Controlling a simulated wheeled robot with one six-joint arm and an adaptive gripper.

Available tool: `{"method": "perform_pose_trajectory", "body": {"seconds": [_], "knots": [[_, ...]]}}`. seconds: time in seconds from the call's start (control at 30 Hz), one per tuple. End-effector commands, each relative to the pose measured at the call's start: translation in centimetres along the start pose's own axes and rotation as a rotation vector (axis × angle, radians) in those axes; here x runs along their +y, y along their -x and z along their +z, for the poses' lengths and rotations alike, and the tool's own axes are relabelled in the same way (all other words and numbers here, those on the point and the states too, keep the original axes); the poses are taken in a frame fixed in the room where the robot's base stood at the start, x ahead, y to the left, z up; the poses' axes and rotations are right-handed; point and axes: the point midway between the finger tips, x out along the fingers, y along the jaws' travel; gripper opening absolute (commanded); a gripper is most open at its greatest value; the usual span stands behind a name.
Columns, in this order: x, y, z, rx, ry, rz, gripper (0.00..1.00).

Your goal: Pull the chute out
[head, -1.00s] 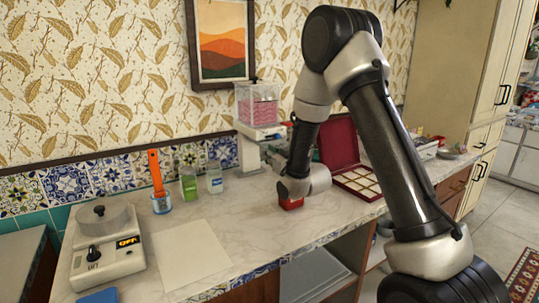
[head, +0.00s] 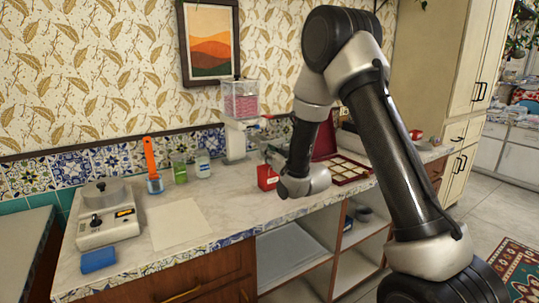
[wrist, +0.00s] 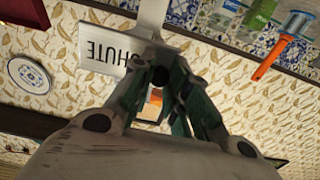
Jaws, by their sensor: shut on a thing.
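A white plate marked CHUTE (wrist: 105,52) shows in the wrist view, upside down, just left of my fingertips. A pale strip (wrist: 153,14) runs from the top edge down towards them. My gripper (wrist: 160,82) has its dark green fingers close together at this chute part; the exact contact is hard to see. In the head view, the dispenser (head: 240,102) with pink contents stands at the back of the counter. My gripper's wrist end (head: 302,184) is in front and to the right of it; the fingers and most of the chute are hidden there.
A red box (head: 267,177) sits just left of my wrist. An open dark red case (head: 350,172) lies to the right. Jars (head: 203,163), an orange-handled tool (head: 150,155), a paper sheet (head: 180,223) and a scale (head: 108,213) are at left.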

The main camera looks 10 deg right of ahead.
Motion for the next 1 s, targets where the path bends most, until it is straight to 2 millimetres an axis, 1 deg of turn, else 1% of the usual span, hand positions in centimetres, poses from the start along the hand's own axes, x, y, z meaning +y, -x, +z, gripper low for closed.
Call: {"method": "perform_pose_trajectory", "body": {"seconds": [0.27,0.3,0.37,0.4,0.43,0.77,0.87,1.0], "knots": [[0.0,0.3,0.4,-0.010,-0.001,0.001,0.00],[0.0,0.3,0.4,-0.010,-0.002,0.001,0.18],[0.0,0.3,0.4,-0.010,-0.001,0.001,0.29],[0.0,0.3,0.4,-0.009,-0.001,0.001,0.36],[0.0,0.3,0.4,-0.009,-0.001,0.001,0.40],[0.0,0.4,0.2,-0.006,-0.001,0.001,0.40],[0.0,1.4,0.2,-0.007,-0.001,0.001,0.40],[0.0,3.9,0.3,-0.008,-0.001,0.001,0.40]]}}
